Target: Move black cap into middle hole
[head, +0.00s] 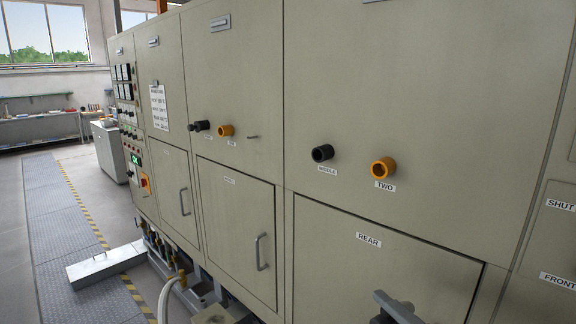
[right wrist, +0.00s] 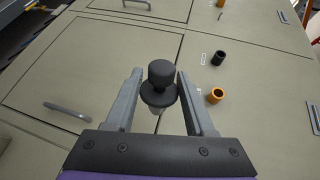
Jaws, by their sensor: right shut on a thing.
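The black cap (right wrist: 161,72), a round knob with a wider flange below it, is between the fingers of my right gripper (right wrist: 158,92) in the right wrist view. The gripper is shut on it, and the cap is clear of the furnace panel. The black-rimmed hole (head: 322,153) labelled MIDDLE is open in the furnace front; it also shows in the right wrist view (right wrist: 218,58), apart from the cap. My left gripper is not in view.
An orange-rimmed hole (head: 383,168) labelled TWO is right of the middle hole. Farther left are another black fitting (head: 200,126) and an orange one (head: 226,130). The REAR door (head: 368,262) and a door handle (head: 262,252) are below. The floor at left is mostly clear.

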